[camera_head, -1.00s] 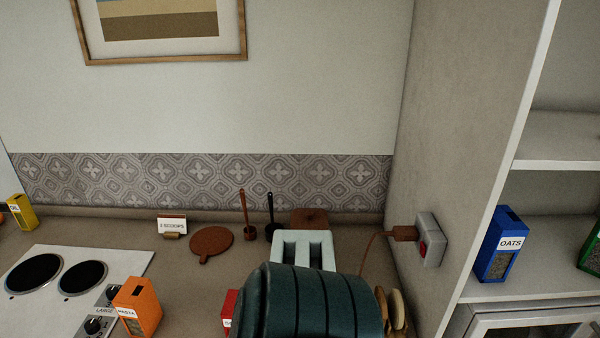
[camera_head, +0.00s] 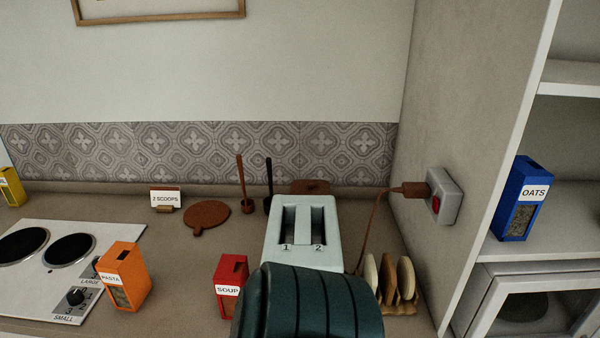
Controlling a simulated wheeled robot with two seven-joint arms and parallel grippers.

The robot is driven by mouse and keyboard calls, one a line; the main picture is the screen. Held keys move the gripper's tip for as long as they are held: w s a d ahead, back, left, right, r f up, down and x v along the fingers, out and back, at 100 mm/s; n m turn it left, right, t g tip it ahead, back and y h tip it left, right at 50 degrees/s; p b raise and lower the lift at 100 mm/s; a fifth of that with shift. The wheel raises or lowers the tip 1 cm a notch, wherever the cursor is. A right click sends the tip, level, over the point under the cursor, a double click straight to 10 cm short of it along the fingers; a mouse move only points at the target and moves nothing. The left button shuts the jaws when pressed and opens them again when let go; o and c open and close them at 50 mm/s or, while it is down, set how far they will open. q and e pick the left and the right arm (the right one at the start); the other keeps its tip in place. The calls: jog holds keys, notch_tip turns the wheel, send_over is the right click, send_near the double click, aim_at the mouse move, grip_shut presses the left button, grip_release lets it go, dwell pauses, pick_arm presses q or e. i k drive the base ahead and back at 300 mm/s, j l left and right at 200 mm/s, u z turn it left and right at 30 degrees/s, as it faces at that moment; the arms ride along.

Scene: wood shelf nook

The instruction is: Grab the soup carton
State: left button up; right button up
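The soup carton (camera_head: 230,272) is a red box with a white SOUP label. It stands upright on the counter, left of the pale toaster. A dark teal ribbed rounded shape (camera_head: 308,305) at the bottom middle covers the toaster's front and sits close to the carton's lower right side; I cannot tell for sure what it is. Neither of my grippers can be made out in this view.
The orange pasta carton (camera_head: 124,278) stands left of the soup carton, by the cooktop (camera_head: 62,262). The toaster (camera_head: 303,228) and a plate rack (camera_head: 397,280) are on the right. A blue oats carton (camera_head: 519,199) stands on the right shelf. Counter between pasta and soup is clear.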

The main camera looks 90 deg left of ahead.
aim_at(231, 272)
jog(key=u, duration=3.2)
